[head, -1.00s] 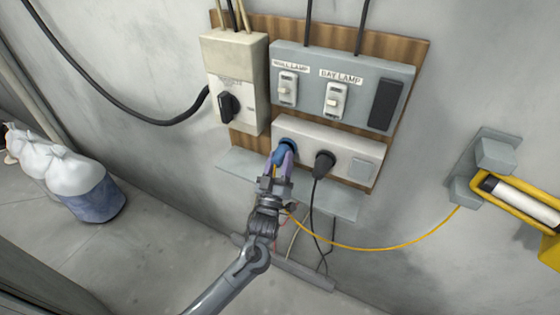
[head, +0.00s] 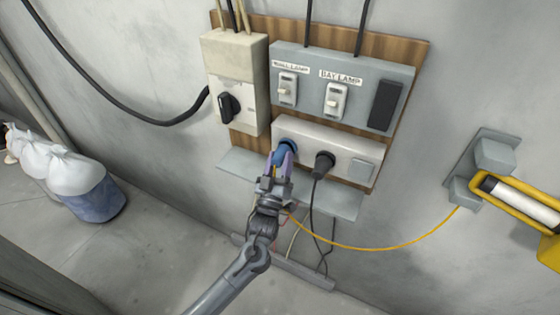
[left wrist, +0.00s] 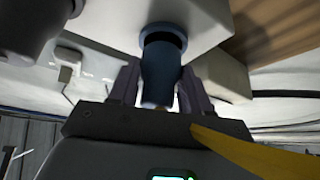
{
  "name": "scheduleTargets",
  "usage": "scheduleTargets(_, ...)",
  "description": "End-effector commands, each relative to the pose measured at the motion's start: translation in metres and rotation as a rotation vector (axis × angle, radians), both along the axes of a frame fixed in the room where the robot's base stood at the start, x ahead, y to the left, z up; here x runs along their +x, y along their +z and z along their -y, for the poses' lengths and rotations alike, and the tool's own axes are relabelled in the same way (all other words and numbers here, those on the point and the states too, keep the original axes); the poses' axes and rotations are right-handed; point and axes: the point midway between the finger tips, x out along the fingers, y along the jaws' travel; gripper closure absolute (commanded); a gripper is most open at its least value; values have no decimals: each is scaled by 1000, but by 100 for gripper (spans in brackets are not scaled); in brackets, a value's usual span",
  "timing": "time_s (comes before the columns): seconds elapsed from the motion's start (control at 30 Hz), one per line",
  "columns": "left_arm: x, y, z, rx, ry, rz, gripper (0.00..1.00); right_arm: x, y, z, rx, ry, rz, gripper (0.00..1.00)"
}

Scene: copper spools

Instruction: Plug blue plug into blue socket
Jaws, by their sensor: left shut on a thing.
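The blue socket (head: 287,142) is at the left end of the white outlet box on the wall board. In the left wrist view the blue socket's ring (left wrist: 163,30) is right above the plug. My left gripper (head: 283,160) is shut on the blue plug (left wrist: 160,75), with one finger on each side of it. The plug is lined up with the socket, its front end at the socket's mouth. A dark opening shows at the rim between them. How deep the plug sits cannot be told. My right gripper is not in view.
A black plug (head: 324,160) with a hanging cord sits right beside the blue socket. A grey ledge (head: 340,203) runs below the outlet box (head: 342,148). A yellow cord (head: 385,248) loops to the yellow lamp (head: 520,200) at right. A breaker box (head: 233,85) is above left.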

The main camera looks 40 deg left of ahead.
Motion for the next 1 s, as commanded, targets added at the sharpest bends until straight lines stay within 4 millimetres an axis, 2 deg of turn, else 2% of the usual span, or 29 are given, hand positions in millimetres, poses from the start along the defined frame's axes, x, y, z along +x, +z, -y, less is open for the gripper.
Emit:
scheduleTargets(0.87, 10, -1, -2, 0, 1, 1, 79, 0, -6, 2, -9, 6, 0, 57)
scheduleTargets(0.9, 11, 0, -2, 0, 1, 1, 51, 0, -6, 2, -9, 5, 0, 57)
scheduleTargets(1.0, 10, 0, -2, 0, 0, 0, 35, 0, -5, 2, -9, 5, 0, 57)
